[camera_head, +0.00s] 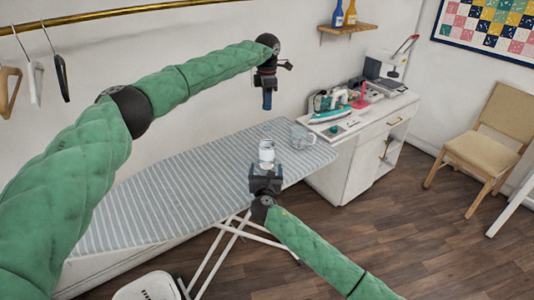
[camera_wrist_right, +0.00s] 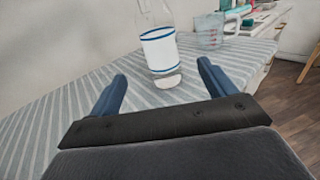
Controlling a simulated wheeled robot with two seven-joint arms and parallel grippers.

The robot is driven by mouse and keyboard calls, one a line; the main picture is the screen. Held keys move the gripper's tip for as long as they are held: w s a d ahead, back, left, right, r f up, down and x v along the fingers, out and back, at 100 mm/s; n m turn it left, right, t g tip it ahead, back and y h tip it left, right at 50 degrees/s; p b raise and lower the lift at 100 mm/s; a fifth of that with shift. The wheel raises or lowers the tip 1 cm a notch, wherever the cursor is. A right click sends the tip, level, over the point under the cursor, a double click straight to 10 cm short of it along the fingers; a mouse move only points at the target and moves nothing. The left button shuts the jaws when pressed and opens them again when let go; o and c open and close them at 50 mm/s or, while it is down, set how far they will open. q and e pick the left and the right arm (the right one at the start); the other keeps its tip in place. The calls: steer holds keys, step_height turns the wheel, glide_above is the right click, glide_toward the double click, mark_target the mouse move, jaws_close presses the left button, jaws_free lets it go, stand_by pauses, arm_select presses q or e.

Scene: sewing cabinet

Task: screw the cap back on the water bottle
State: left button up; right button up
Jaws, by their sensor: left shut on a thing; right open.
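A clear water bottle (camera_head: 267,157) with a white, blue-edged label stands upright on the striped ironing board (camera_head: 180,190). In the right wrist view the bottle (camera_wrist_right: 160,50) stands just beyond and between my open fingertips, its top cut off by the frame. My right gripper (camera_head: 266,172) is open and low at the board's near edge; it also shows in the right wrist view (camera_wrist_right: 162,72). My left gripper (camera_head: 267,104) is high above the bottle, pointing down, its blue fingers shut. The cap in it is too small or hidden to make out.
A clear measuring cup (camera_head: 302,138) stands right of the bottle, also in the right wrist view (camera_wrist_right: 210,32). A white cabinet (camera_head: 350,165) with an iron (camera_head: 330,115) and sewing things adjoins the board's right end. The board's left part is clear.

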mark_target(267, 155)
steer(key=w, duration=1.2)
steer(key=shift+d, duration=0.15)
steer(key=c, duration=1.4)
arm_select(q)
steer(key=shift+f, duration=2.45)
arm_select(e)
steer(key=shift+c, duration=0.2)
arm_select(q)
steer(key=shift+f, duration=0.1)
steer(key=shift+f, duration=0.75)
steer(key=shift+f, duration=0.55)
